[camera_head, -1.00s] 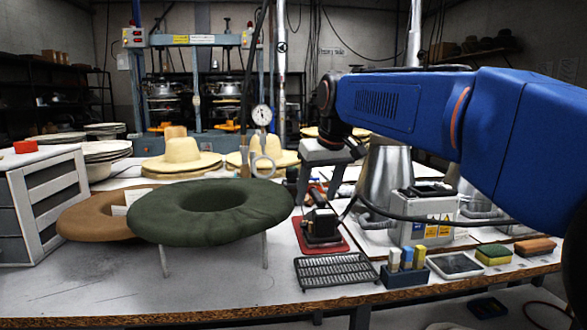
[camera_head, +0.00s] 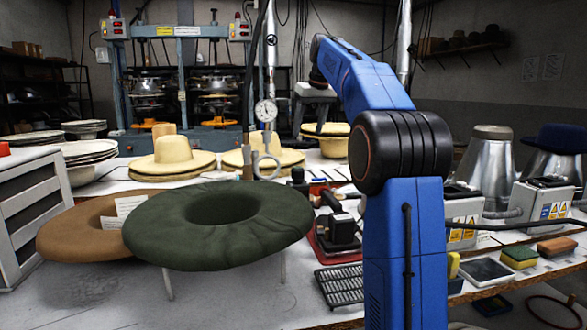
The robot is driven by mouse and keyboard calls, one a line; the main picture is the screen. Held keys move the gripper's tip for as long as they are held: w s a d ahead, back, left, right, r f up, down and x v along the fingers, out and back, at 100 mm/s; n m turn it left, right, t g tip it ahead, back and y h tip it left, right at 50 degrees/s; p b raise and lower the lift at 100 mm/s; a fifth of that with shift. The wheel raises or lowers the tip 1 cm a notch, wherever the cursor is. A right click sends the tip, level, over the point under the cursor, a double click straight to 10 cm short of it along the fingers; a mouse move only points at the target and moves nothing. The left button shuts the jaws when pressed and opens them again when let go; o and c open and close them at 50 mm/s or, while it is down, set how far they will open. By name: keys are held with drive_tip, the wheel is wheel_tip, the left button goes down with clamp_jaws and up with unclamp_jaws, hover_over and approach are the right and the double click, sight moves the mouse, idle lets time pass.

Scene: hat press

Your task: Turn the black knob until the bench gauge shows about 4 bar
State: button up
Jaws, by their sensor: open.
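The bench gauge (camera_head: 265,111) is a small round white dial standing left of centre, behind the green hat; its needle is too small to read. A small black knob-like part (camera_head: 298,175) stands on the bench to the right of the gauge, just past the green hat's right edge; I take it to be the black knob.
A green felt hat (camera_head: 180,250) on thin legs and a brown hat (camera_head: 70,228) fill the front left. Straw hats (camera_head: 180,157) stand behind. A black device on a red mat (camera_head: 335,255) and a black rack (camera_head: 340,284) sit near my arm. Metal cones (camera_head: 484,165) stand right.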

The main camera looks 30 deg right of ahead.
sight(299, 168)
drive_tip(key=x, duration=1.7)
drive_tip(key=shift+w+d+f, duration=0.1)
drive_tip(key=shift+w, duration=0.15)
drive_tip(key=c, duration=1.1)
